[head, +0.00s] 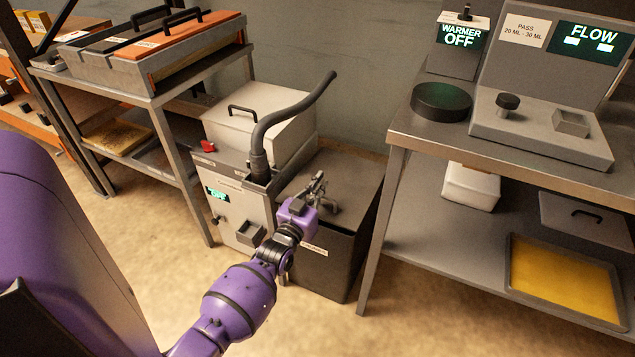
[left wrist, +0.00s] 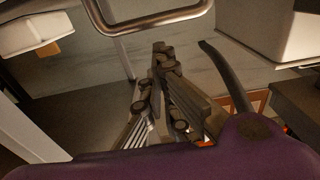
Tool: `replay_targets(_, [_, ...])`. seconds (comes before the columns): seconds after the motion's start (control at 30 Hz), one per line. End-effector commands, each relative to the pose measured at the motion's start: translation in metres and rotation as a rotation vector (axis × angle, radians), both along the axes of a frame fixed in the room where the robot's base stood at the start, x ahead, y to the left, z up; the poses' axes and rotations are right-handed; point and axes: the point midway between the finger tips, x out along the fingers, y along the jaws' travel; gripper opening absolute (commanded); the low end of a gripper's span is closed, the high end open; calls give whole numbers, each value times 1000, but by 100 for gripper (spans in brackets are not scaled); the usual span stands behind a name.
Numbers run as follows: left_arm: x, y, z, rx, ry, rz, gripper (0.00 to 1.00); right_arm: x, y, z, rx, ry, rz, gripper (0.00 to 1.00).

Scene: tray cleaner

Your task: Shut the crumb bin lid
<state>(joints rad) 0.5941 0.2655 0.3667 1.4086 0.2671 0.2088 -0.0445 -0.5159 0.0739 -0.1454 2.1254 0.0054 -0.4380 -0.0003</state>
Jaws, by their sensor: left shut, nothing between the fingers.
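The crumb bin appears to be the dark grey box (head: 330,262) in the middle of the head view, with a small label on its front too small to read. Its grey lid (head: 345,165) appears to lie flat across the top, though my gripper and wrist hide part of it. My left gripper (head: 319,180) is over the lid, fingers together and empty; whether it touches the lid is unclear. In the left wrist view, the closed fingers (left wrist: 160,50) show with nothing between them. My right gripper is not in view.
A light grey machine (head: 237,190) with a dark hose (head: 290,110) and a handled white box (head: 262,112) stands left of the bin. A steel table (head: 400,140) stands close on the right. A rack (head: 165,95) with trays is at the left. The front floor is clear.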

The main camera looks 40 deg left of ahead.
Motion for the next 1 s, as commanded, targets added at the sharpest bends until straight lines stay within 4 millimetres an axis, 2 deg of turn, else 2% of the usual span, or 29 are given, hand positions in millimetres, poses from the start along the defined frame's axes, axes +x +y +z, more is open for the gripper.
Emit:
replay_targets(0.2, [-3,-1,-12,1,-6,-1,0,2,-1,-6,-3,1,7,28])
replay_targets(0.57, [-4,-2,-13,1,-6,-1,0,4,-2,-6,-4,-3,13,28])
replay_targets(0.83, [-14,-4,-51,2,-1,-1,0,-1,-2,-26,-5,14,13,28])
replay_targets(1.0, [-16,-4,-55,0,0,-1,0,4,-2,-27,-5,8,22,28])
